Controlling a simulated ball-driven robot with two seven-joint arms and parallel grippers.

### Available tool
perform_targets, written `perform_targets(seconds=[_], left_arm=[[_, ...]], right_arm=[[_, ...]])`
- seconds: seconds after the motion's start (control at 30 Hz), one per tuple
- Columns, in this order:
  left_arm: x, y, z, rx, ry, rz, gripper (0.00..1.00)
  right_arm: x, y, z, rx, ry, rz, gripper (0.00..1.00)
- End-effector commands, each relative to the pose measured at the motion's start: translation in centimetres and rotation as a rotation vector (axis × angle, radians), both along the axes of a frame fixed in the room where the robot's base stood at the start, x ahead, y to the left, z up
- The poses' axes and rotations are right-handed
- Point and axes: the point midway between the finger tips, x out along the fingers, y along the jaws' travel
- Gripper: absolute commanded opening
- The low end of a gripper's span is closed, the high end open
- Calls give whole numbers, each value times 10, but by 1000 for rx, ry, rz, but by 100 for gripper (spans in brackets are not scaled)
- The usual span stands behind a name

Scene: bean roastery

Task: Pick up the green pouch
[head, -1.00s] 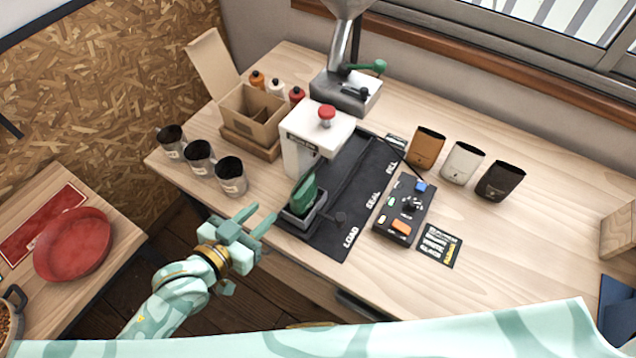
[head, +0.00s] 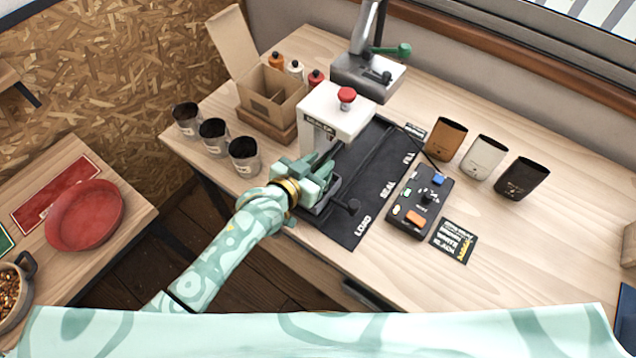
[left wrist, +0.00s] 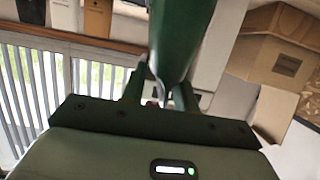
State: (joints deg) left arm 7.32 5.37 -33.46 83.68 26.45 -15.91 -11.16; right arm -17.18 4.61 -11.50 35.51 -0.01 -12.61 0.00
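The green pouch (left wrist: 178,35) shows large and dark in the left wrist view, its narrow lower part between the two fingers. In the head view the pouch is mostly hidden by my left gripper (head: 318,168), which is over the dark holder (head: 330,193) at the LOAD end of the black mat. The left fingers are on either side of the pouch. Whether they press on it cannot be made out. My right gripper is in neither view.
The white sealer (head: 335,112) with a red knob stands right behind the gripper. Several dark cups (head: 245,156) stand to the left, an open cardboard box (head: 268,98) behind them. A control box (head: 420,203) lies right of the mat (head: 372,180). The table's front right is clear.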

Motion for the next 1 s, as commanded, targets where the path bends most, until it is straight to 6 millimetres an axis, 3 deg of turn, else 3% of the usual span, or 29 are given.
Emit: perform_targets(seconds=[0.2,0.3,0.33,0.73,1.0], left_arm=[[1,-1,0,0,0,0,30],[1,-1,0,0,0,0,2],[1,0,0,0,0,0,0],[1,0,3,-1,-1,0,0],[-3,-1,38,-2,-1,0,0]], right_arm=[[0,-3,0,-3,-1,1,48],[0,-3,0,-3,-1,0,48],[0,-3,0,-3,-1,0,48],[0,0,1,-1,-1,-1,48],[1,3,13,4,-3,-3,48]])
